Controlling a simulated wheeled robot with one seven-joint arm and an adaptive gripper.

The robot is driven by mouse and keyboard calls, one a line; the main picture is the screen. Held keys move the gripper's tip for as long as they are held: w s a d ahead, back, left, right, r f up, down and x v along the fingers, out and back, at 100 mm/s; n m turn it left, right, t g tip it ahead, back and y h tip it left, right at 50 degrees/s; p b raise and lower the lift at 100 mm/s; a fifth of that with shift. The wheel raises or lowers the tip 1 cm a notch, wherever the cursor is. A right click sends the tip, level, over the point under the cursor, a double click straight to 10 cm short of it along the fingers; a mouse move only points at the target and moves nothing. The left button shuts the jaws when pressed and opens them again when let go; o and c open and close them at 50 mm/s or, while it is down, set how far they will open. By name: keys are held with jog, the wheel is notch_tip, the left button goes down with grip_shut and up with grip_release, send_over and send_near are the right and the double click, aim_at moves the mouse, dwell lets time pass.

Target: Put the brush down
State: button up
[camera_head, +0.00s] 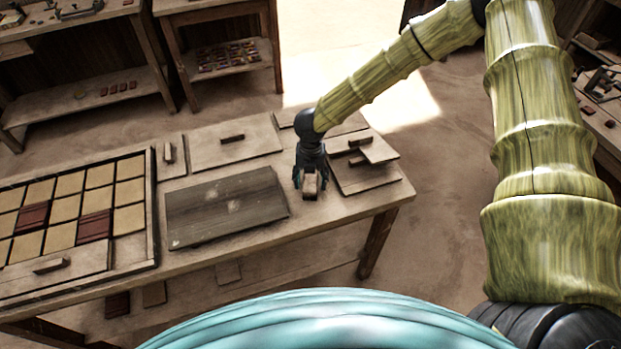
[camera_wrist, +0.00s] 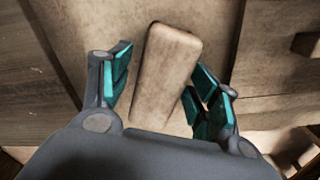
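The brush shows as a pale wooden block (camera_wrist: 165,75) in the wrist view, lying slightly tilted between my fingers. My gripper (camera_wrist: 160,85) has its teal-padded fingers spread around it, with a gap at the left finger; the right pads are close to or touching the block. Whether the block rests on the table is hard to tell. No bristles are visible.
A tile frame (camera_head: 153,210) with cream and red tiles fills the table's left. A flat board with a handle (camera_head: 232,150) lies behind.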

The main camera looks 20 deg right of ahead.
aim_at(310, 177)
notch_tip(310, 177, up, 12)
jog(key=b, duration=0.2)
jog(key=shift+r+b, duration=0.15)
jog(key=shift+b, duration=0.25)
dwell(0.4)
jog(key=shift+a, duration=0.1)
